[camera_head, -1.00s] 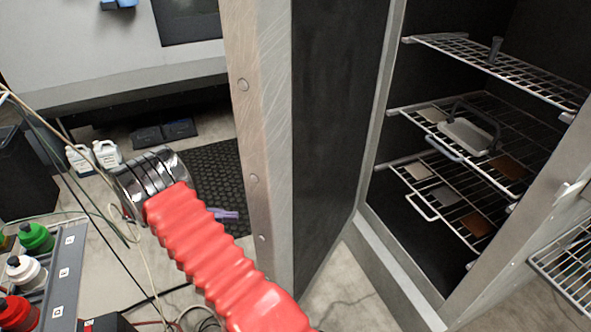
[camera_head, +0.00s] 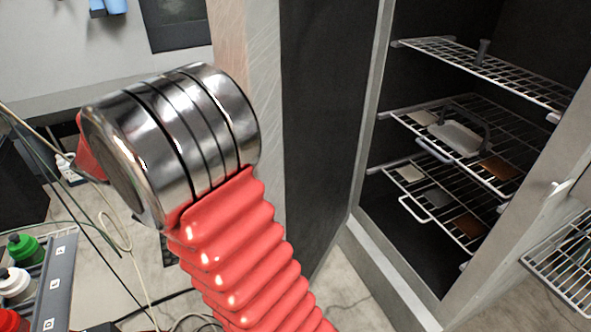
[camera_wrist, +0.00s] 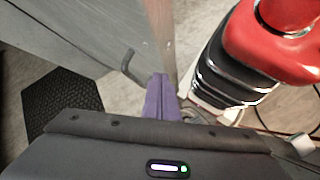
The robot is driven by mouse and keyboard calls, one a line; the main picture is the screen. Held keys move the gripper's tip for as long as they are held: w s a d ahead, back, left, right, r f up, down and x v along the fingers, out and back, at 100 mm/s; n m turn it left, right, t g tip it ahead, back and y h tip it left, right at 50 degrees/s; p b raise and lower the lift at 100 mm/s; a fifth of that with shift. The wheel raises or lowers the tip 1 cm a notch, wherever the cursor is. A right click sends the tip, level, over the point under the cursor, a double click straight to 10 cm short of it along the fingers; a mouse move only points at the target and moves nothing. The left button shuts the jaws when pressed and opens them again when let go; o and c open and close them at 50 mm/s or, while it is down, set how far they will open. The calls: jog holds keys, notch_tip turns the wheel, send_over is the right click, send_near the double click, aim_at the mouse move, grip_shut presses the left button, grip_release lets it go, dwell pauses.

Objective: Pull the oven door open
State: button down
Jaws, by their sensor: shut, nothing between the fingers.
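The oven door stands wide open in the head view, its dark inner face (camera_head: 325,120) toward the right and its pale metal edge (camera_head: 231,40) toward me. The oven's inside is in plain sight. In the wrist view the door's grey outer face (camera_wrist: 75,28) fills the upper left, with a dark curved handle (camera_wrist: 128,65) near its edge. My gripper (camera_wrist: 161,82) shows there as purple fingers, shut and empty. The fingertips are right of the handle in the picture, close to the door's edge; contact cannot be told. My arm hides the gripper in the head view.
Wire racks (camera_head: 480,70) with small panels and a tray fill the oven. Another rack (camera_head: 565,265) is at the right. Capped bottles (camera_head: 25,248) stand at the lower left, with loose cables nearby. A black mat (camera_wrist: 62,95) lies on the floor.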

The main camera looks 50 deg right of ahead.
jog(key=s+a+r+m+t+y, duration=0.4)
jog(key=s+a+r+t, duration=0.4)
jog(key=s+a+t, duration=0.3)
jog(key=s+a+y, duration=0.1)
jog(key=a, duration=0.2)
jog(key=shift+s+y, duration=0.15)
jog(key=shift+y, duration=0.25)
jog(key=shift+a+r, duration=0.1)
jog(key=shift+a, duration=0.1)
